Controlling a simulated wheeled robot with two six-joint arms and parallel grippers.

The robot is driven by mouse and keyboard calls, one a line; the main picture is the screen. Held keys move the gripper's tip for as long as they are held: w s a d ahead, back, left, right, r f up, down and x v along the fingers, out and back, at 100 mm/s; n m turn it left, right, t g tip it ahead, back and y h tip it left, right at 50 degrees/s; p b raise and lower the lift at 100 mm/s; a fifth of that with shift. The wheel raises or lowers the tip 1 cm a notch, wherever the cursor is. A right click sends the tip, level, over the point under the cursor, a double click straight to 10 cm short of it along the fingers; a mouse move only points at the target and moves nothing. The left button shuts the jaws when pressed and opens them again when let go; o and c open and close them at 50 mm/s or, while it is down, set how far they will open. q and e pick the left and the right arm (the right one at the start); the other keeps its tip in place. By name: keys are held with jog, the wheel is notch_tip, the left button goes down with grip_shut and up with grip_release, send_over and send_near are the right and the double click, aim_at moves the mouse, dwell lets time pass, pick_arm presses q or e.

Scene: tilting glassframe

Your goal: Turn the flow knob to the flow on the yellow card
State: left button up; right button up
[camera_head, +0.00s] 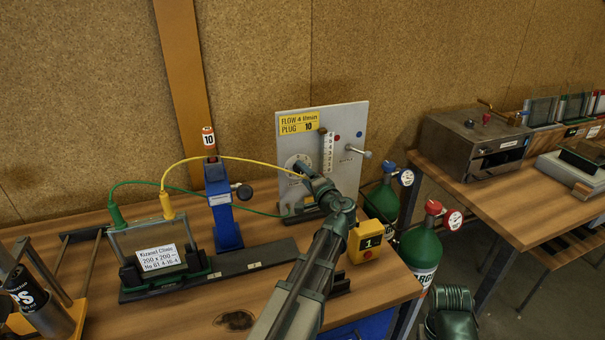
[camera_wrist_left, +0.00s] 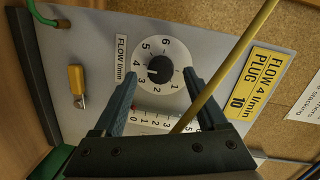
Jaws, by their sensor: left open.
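The flow knob (camera_wrist_left: 159,69) is a black knob on a white dial numbered 1 to 6. Its narrow end seems to lie toward the 3; I cannot read it exactly. In the head view the dial (camera_head: 297,162) is partly behind my left gripper (camera_head: 309,172). The yellow card (camera_head: 298,123) on the grey panel (camera_head: 347,120) reads FLOW 4 l/min, PLUG 10; it also shows in the wrist view (camera_wrist_left: 255,82). My left gripper (camera_wrist_left: 160,75) is open, one finger on each side of the dial, holding nothing.
A yellow lead (camera_head: 235,160) crosses in front of the panel and close to my fingers. A flow tube scale (camera_head: 328,152) stands beside the dial. A blue stand (camera_head: 222,205), a glass frame (camera_head: 145,240) and a yellow box (camera_head: 366,242) are on the table. Gas cylinders (camera_head: 420,250) stand at right.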

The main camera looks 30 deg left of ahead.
pick_arm(q)
jog(key=v, duration=1.2)
jog(key=shift+p, duration=0.45)
